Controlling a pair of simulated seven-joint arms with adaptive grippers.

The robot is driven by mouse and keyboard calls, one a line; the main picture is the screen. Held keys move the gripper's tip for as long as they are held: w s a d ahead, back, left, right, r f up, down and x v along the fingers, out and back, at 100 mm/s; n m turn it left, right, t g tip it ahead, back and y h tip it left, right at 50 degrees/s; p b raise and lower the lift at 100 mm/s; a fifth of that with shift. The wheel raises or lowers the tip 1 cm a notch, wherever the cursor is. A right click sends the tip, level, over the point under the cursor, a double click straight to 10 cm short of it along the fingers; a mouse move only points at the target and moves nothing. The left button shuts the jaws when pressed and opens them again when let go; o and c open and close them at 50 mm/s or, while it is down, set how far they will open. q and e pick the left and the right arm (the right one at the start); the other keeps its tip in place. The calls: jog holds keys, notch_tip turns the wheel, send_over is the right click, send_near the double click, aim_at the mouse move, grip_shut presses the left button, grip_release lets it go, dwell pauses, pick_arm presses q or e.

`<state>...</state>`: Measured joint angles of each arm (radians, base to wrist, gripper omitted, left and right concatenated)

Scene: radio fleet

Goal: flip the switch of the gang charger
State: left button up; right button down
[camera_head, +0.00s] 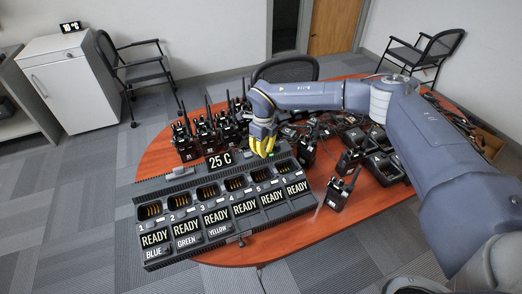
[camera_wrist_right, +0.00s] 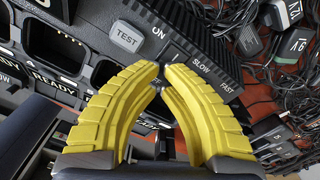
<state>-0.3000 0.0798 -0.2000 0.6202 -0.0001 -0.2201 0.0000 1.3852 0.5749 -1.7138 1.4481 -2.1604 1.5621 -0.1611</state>
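The gang charger (camera_head: 225,236) is a long dark unit on the table, with a row of bays, READY labels and a "25 C" display. In the right wrist view its top panel (camera_wrist_right: 195,35) shows a grey TEST button (camera_wrist_right: 126,37) and the markings ON, SLOW and FAST. My right gripper (camera_head: 263,153) is over the charger's far right part. In the wrist view its yellow fingers (camera_wrist_right: 164,68) nearly meet at the tips, just below the ON marking, with nothing visible held. My left gripper is not in view.
Several handheld radios (camera_head: 205,135) stand behind the charger, and more stand to its right (camera_head: 338,192). Small chargers and cables (camera_head: 385,165) clutter the right side of the wooden table (camera_head: 230,254). A black chair (camera_head: 285,68) stands at the far edge.

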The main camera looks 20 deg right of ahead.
jog(key=shift+f, duration=0.45)
jog(key=shift+r, duration=0.1)
jog(key=shift+r, duration=3.4)
